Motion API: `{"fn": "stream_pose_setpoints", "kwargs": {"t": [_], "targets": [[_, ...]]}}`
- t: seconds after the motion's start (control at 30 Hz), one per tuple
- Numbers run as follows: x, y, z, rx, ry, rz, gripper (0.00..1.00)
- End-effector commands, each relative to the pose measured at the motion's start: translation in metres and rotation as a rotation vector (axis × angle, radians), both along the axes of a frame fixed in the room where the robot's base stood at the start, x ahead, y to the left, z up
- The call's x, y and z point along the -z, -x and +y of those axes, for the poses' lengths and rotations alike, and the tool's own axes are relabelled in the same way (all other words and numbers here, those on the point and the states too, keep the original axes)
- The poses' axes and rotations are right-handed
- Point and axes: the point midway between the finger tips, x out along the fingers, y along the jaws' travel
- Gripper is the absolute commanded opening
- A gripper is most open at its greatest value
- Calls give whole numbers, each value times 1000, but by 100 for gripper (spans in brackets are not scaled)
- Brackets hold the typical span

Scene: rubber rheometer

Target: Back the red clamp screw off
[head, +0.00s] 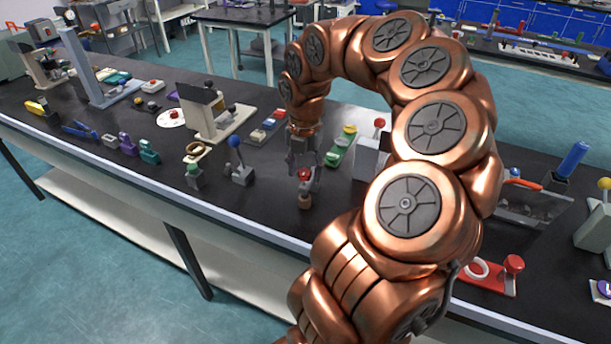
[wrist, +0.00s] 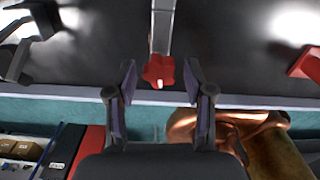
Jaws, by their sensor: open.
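The red clamp screw (head: 304,174) shows as a small red knob near the front edge of the black bench in the head view. In the wrist view its lobed red head (wrist: 158,72) sits at the end of a grey bar. My gripper (head: 303,166) points down over it. In the wrist view my gripper (wrist: 160,70) is open, with one finger on each side of the red head and a visible gap on both sides. Whether the fingertips are level with the head in height, I cannot tell. A small brown cylindrical part (head: 304,201) shows just below the knob.
A red fixture (wrist: 303,62) shows at right in the wrist view.

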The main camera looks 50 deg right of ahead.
Motion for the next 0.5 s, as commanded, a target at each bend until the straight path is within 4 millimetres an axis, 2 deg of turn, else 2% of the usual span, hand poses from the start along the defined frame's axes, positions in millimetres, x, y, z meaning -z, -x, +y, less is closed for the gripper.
{"fn": "stream_pose_setpoints", "kwargs": {"t": [0.23,0.5], "targets": [[4,0,-1,269,4,-2,52],[3,0,0,405,0,-2,52]]}}
